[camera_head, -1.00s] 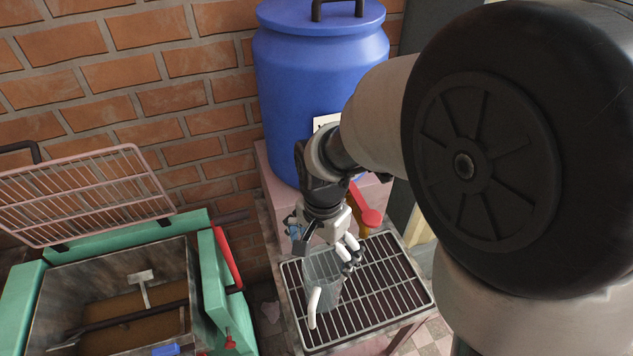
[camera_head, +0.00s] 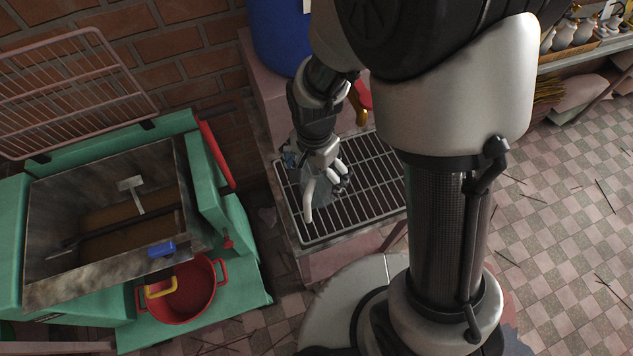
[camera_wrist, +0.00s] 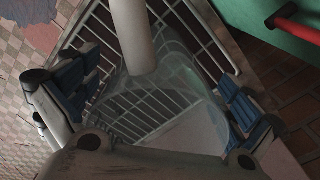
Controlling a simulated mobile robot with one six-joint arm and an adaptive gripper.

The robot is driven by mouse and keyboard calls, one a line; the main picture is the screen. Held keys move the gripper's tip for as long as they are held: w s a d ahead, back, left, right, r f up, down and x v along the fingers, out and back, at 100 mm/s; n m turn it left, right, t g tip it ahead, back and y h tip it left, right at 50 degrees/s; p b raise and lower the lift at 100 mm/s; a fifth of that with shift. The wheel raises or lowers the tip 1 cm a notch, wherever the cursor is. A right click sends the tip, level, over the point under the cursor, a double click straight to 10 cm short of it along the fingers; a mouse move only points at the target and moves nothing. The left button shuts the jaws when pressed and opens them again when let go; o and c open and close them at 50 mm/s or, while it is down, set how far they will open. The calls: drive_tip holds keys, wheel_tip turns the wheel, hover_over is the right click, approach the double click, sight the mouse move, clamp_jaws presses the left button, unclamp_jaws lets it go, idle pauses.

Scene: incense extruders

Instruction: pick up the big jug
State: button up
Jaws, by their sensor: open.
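The big jug (camera_head: 322,199) is clear, see-through, with a thick white handle (camera_head: 308,201). It stands on the metal drip grid (camera_head: 370,186). My gripper (camera_head: 328,182) is over the jug from above and hides part of it. In the wrist view the jug (camera_wrist: 170,85) lies between my two spread fingers with blue pads, and its handle (camera_wrist: 132,35) rises at the top. My gripper (camera_wrist: 155,98) is open. I cannot tell whether either pad touches the jug wall.
A blue barrel (camera_head: 277,40) stands behind the grid. A green machine (camera_head: 226,190) with an open wire lid (camera_head: 70,95) stands at left. A red pot (camera_head: 193,313) sits on its lower ledge. A red and amber tap part (camera_head: 362,100) is close behind my gripper.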

drive_tip(key=shift+c, duration=0.4)
drive_tip(key=shift+f, duration=0.1)
drive_tip(key=c, duration=0.9)
